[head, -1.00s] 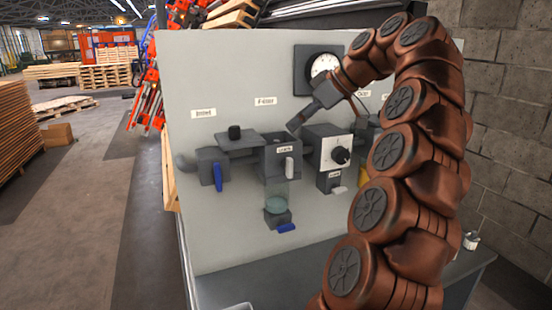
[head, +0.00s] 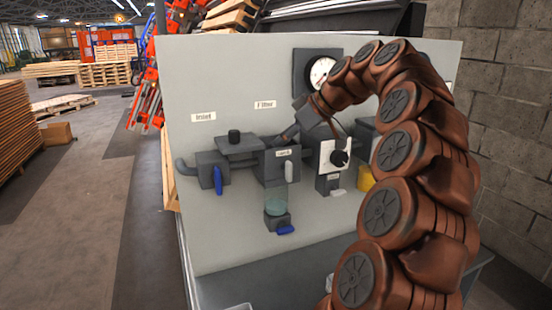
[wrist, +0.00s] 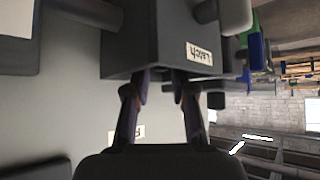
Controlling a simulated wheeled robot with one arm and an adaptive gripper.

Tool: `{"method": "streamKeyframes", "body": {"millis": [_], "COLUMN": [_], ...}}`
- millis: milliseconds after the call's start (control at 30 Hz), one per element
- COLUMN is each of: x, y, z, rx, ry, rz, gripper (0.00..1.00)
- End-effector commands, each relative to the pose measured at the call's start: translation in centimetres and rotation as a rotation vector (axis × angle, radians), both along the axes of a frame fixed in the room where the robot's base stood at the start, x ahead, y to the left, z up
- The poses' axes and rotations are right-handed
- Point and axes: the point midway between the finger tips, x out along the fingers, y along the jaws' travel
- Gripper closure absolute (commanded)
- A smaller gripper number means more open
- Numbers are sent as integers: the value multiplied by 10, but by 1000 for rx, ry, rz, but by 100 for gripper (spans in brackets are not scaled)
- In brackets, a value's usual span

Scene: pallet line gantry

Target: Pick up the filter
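In the wrist view the housing (wrist: 155,35) appears upside down. I cannot make out the filter itself; any inside the housing is hidden. My gripper (head: 290,134) is at the housing's upper edge, pointing down and left. In the wrist view its two fingers (wrist: 160,78) are parted, with their tips at the housing's upper edge. I see nothing held between them.
A grey plate (head: 236,147) with a black cap (head: 234,133) is left of the housing. A valve box with a blue handle (head: 218,179) is farther left. A clear bowl (head: 276,207) is below. A knob unit (head: 334,158) and gauge (head: 319,72) stand close right.

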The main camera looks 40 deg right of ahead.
Motion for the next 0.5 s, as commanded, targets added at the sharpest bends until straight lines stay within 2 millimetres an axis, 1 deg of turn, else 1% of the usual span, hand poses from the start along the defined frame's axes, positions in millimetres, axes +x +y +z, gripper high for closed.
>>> {"method": "streamKeyframes", "body": {"millis": [200,500], "x": [7,8], "y": [5,5], "z": [-9,-10], "rx": [2,1], "ry": [2,1], "rz": [1,0], "gripper": [76,76]}}
